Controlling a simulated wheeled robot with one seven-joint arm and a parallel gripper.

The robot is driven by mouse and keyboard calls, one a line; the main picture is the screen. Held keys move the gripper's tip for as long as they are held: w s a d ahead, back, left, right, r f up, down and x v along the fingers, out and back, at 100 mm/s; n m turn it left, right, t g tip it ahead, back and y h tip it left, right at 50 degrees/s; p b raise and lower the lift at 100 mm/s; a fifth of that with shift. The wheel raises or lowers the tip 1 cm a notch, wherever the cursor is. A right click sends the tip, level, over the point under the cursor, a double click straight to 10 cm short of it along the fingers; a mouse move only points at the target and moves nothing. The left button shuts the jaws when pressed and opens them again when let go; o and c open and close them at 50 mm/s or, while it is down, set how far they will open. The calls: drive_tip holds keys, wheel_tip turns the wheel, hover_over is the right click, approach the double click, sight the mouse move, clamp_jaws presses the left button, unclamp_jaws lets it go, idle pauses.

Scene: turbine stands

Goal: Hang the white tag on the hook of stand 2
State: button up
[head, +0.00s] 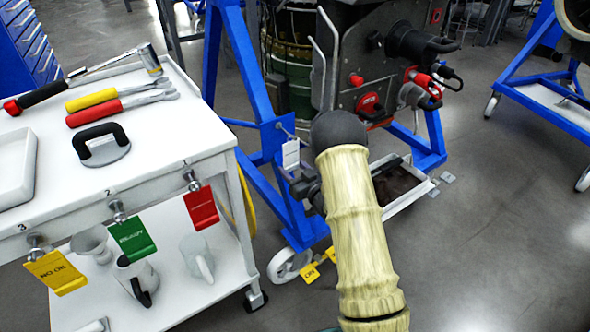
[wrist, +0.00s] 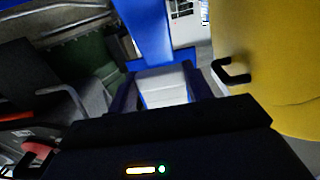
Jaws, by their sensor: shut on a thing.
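The white tag (head: 291,154) is in front of the blue stand (head: 257,88), just below a small wire hook (head: 284,130) on its blue plate. I cannot tell whether the tag touches the hook. My gripper (head: 294,180) is dark, partly hidden by my arm, and shut on the tag's lower part. In the wrist view my gripper (wrist: 162,90) has the white tag (wrist: 162,80) between its two fingers, with a blue post (wrist: 143,30) beyond it. No stand number is readable.
A white cart (head: 160,140) at left holds tools; red (head: 201,209), green (head: 132,238) and yellow (head: 56,272) tags hang on its front edge. The stand's caster (head: 290,265) and yellow floor tags (head: 310,272) are below. Another blue stand (head: 535,85) is at right.

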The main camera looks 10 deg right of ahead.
drive_tip(key=shift+w, duration=0.1)
drive_tip(key=o, duration=1.4)
drive_tip(key=shift+a, duration=0.1)
drive_tip(key=shift+o, duration=0.2)
drive_tip(key=shift+o, duration=0.9)
drive_tip(key=v, duration=0.7)
drive_tip(key=shift+r, duration=0.1)
